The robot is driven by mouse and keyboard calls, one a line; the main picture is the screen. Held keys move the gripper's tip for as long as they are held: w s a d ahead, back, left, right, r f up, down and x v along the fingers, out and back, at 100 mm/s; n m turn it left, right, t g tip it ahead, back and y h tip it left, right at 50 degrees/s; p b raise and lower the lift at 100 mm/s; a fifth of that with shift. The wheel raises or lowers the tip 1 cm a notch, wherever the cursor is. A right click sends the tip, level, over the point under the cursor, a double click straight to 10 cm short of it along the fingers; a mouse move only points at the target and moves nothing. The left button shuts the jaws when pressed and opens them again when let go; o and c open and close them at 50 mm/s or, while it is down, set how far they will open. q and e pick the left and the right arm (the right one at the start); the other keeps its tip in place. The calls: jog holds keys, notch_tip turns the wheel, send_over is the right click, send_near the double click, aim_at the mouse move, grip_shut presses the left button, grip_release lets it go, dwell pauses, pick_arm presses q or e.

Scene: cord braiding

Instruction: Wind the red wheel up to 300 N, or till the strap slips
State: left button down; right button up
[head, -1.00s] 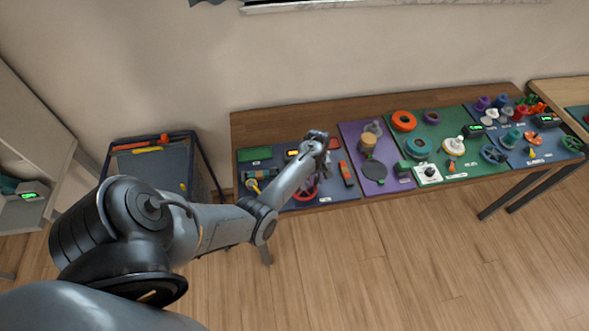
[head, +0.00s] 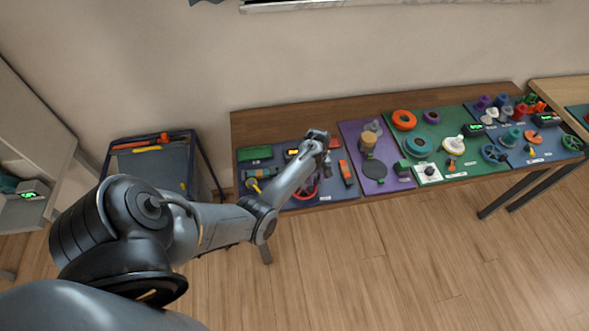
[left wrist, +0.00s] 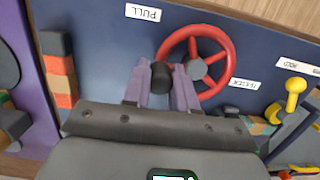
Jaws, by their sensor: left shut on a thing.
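The red wheel (left wrist: 232,62) has several spokes and a grey hub, and lies on a dark blue board in the left wrist view. In the head view the wheel (head: 302,197) is partly hidden by my left arm. A dark knob (left wrist: 160,77) stands at the wheel's rim. My left gripper (left wrist: 164,84) has its purple fingers on either side of this knob and is shut on it. A small display (left wrist: 172,177) is cut off at the lower edge; I cannot read it. The strap is not clearly visible. My right gripper is not in view.
An orange block stack (left wrist: 60,80) and a yellow lever (left wrist: 291,95) flank the wheel. A purple board (head: 375,183) and a green board (head: 440,140) with several parts lie to the right on the wooden table (head: 250,127).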

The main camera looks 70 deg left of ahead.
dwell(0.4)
pick_arm(q)
jog(key=c, duration=0.8)
grip_release()
